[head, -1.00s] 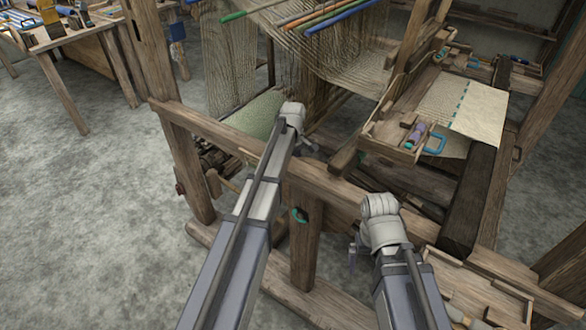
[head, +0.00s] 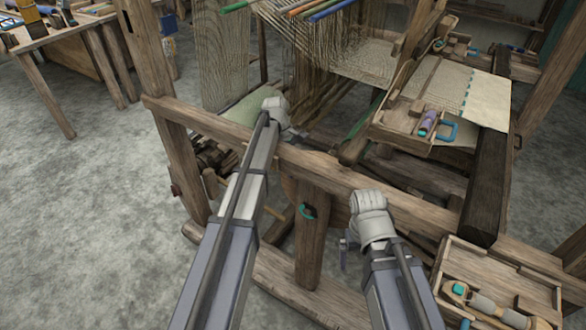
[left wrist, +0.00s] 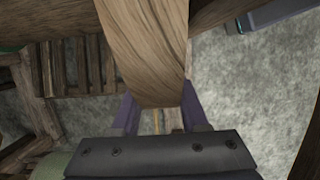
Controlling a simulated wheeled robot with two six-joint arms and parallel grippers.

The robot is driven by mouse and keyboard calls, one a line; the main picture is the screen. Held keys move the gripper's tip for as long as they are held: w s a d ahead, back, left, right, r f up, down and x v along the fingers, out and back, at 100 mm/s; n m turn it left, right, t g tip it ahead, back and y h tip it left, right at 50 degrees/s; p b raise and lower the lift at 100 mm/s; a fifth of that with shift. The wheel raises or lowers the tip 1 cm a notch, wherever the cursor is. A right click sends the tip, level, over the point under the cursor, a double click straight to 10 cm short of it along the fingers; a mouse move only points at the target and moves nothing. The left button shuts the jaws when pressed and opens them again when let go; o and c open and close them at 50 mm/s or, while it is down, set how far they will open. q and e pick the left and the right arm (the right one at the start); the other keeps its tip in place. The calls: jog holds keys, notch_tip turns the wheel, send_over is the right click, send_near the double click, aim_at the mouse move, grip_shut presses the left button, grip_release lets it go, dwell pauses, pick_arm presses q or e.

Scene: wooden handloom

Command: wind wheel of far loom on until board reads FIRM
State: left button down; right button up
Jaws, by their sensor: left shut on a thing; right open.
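The wooden loom (head: 400,190) stands in front of me with its front beam across the head view. My left arm reaches to this beam; its gripper is hidden there behind the wrist. In the left wrist view my left gripper (left wrist: 160,106) is shut on a broad wooden piece (left wrist: 150,45), its purple fingers on either side. I cannot tell whether that piece belongs to the wheel. No whole wheel and no readable board show. My right gripper (head: 346,250) is open, partly hidden by its wrist, in front of the beam and right of the post.
A post (head: 312,245) with a teal ring stands between my arms. A small wooden tray (head: 368,135) with tools sits on the loom, and a tool box (head: 545,285) is at lower right. A workbench (head: 80,30) stands at far left. The floor on the left is clear.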

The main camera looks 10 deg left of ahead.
pick_arm(q)
jog(key=shift+a+f, duration=0.1)
jog(key=shift+f, duration=0.15)
jog(key=shift+c, duration=2.1)
grip_release()
jog(key=shift+r, duration=0.2)
jog(key=p+v, duration=0.7)
jog(key=shift+w+a+r, duration=0.1)
jog(key=shift+a+r, duration=0.15)
jog(key=shift+f, duration=0.2)
